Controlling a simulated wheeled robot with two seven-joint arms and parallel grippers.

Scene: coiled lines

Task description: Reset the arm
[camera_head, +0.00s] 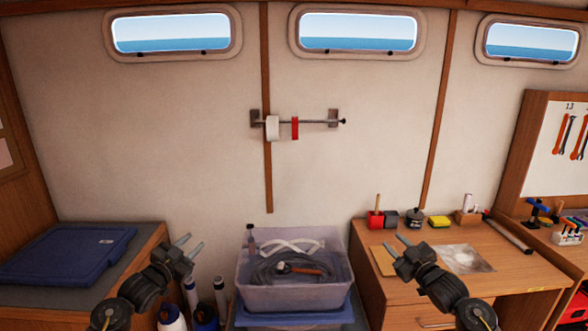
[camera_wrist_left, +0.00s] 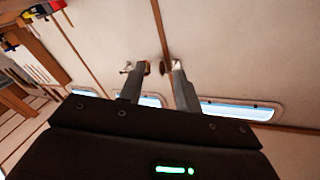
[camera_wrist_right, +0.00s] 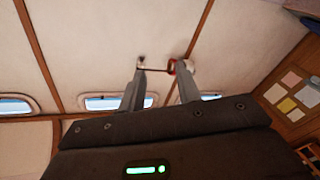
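My left gripper (camera_head: 186,245) is in the head view, raised between the left bench and the clear bin. Its fingers stand apart with nothing between them, and they also show open in the left wrist view (camera_wrist_left: 158,85). My right gripper (camera_head: 403,244) is raised in front of the right desk. Its fingers are apart and empty, and they also show in the right wrist view (camera_wrist_right: 160,85). Both arms come up from the bottom of the head view, and neither gripper touches anything that I can see.
A clear bin (camera_head: 255,298) with coiled grey hose (camera_head: 270,268) stands between the arms. A blue lid (camera_head: 65,255) lies on the left bench. The desk (camera_head: 520,268) holds a red pot (camera_head: 375,220) and small items. A wall rod (camera_head: 315,122) carries white and red rolls.

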